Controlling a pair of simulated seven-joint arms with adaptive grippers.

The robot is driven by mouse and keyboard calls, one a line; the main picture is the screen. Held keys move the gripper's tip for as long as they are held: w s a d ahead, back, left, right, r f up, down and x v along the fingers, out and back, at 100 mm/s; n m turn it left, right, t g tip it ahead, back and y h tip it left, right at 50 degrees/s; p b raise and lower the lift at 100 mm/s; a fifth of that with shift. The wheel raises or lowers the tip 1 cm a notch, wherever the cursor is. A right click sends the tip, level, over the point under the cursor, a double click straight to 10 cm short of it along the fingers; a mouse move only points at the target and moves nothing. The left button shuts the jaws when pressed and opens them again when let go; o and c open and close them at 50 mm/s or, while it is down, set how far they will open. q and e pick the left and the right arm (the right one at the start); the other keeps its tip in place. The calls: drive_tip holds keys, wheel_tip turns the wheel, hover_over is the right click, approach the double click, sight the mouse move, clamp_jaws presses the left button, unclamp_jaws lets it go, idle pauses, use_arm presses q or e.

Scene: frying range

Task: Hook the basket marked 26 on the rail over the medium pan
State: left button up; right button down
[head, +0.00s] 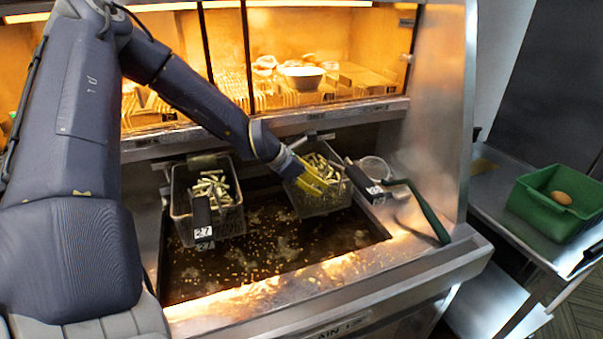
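Two wire baskets of fries hang at the back of a vat of dark bubbling oil (255,255). The left basket (234,222) has a black handle grip with a tag reading 27 (203,232). The right basket (322,206) has a black grip (360,181) with a white tag (375,190) too small to read. My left gripper (316,184) reaches over the right basket; its yellow fingers look apart, above the fries, with no handle between them. Whether it touches the basket is unclear. My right gripper is out of view. The number 26 is not readable anywhere.
A round strainer (374,168) and a green-handled tool (425,212) lie right of the vat. A green bin (548,214) with a brown item stands on the right-hand table.

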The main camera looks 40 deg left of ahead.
use_arm(q)
drive_tip(key=v, duration=0.6)
